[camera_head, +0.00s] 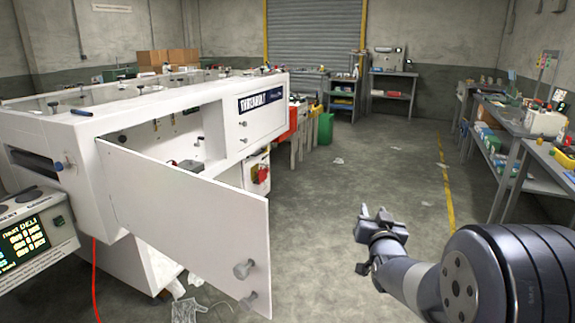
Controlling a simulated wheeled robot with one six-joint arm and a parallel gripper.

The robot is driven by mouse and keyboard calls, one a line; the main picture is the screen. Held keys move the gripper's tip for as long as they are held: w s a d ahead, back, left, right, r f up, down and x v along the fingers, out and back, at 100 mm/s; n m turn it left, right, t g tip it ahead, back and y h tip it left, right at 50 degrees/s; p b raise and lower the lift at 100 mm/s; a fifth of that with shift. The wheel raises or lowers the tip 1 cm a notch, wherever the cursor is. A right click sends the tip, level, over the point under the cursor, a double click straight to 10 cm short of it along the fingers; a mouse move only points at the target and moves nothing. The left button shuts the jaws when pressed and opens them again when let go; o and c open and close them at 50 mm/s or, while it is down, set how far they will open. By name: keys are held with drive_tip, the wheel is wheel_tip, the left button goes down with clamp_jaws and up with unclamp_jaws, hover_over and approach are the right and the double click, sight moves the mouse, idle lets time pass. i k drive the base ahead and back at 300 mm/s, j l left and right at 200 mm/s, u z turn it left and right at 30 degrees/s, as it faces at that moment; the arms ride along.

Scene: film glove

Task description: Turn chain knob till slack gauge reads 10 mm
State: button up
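A white machine (200,104) with an open hinged door panel (185,215) fills the left side. Two grey round knobs sit on the door's lower right corner, an upper one (243,269) and a lower one (249,299). Small dark knobs (243,124) show on the front panel, and a blue knob (58,165) is on the near left end. I cannot tell which is the chain knob, and I cannot make out a slack gauge. My gripper (375,212) is at the lower right over the floor, open and empty, apart from the machine and to the right of the door.
A display box (28,243) stands at the left edge with a red cable (95,280) below. Crumpled film (187,310) lies on the floor under the door. Workbenches (510,125) line the right wall. The middle floor (350,180) is mostly clear.

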sight(122, 139)
drive_tip(key=i+l+u, duration=0.1)
drive_tip(key=i, duration=0.4)
drive_tip(key=i+l, duration=0.15)
drive_tip(key=i, duration=0.4)
drive_tip(key=i+l+u, duration=0.15)
drive_tip(key=i, duration=0.35)
drive_tip(key=i+j+u, duration=0.2)
drive_tip(key=i+u, duration=0.25)
drive_tip(key=i+j+u, duration=0.1)
drive_tip(key=i+u, duration=0.2)
drive_tip(key=u, duration=0.15)
drive_tip(key=i+l+u, duration=0.1)
drive_tip(key=i+u, duration=0.35)
drive_tip(key=i+l+u, duration=0.15)
drive_tip(key=i+u, duration=0.15)
drive_tip(key=u, duration=0.15)
drive_tip(key=i+u, duration=0.3)
drive_tip(key=i, duration=0.1)
